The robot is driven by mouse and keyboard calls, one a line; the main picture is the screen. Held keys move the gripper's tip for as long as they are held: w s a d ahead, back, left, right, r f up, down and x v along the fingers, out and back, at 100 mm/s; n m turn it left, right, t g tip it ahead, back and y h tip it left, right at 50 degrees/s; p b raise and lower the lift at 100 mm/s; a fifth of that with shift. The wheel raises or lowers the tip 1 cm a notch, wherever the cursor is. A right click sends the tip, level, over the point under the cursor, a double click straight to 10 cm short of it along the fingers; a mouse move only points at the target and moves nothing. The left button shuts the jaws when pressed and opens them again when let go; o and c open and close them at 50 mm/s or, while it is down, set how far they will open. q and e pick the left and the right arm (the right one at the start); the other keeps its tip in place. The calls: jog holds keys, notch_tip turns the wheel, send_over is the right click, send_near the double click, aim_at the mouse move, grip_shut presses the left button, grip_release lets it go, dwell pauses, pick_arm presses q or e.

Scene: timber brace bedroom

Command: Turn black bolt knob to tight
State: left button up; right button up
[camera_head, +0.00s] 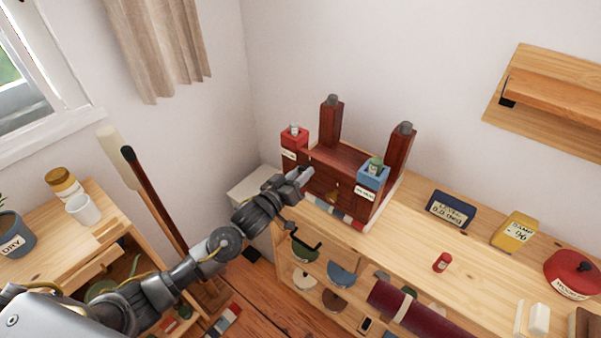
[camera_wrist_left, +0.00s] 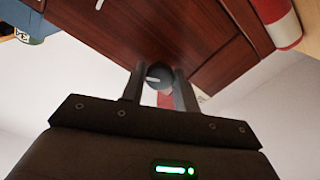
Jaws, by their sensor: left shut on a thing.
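A dark red wooden brace (camera_head: 345,160) with two upright posts stands on the light wooden bench, against the corner. In the left wrist view, its red-brown boards (camera_wrist_left: 190,30) fill the upper part. My left gripper (camera_head: 303,178) reaches the brace's left front side. In the wrist view, its two fingers (camera_wrist_left: 160,85) are shut on the black bolt knob (camera_wrist_left: 158,75), one on each side. The knob is round, with a pale pointer mark on its face. In the head view, the gripper hides the knob. My right gripper is in neither view.
A red labelled box (camera_head: 293,141) and a blue labelled box (camera_head: 372,178) sit at the brace's sides. A navy block (camera_head: 450,209), a yellow block (camera_head: 514,231) and a red pot (camera_head: 574,272) stand right on the bench.

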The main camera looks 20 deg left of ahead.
pick_arm(q)
jog(key=m+p, duration=0.1)
jog(key=m, duration=0.4)
jog(key=shift+m, duration=0.3)
jog(key=m+p, duration=0.1)
jog(key=m, duration=1)
jog(key=shift+r+m+p, duration=0.1)
jog(key=shift+m+p, duration=0.25)
jog(key=shift+m, duration=0.05)
jog(key=m, duration=0.5)
jog(key=shift+m, duration=0.3)
jog(key=o, duration=0.9)
jog(key=shift+o, duration=0.2)
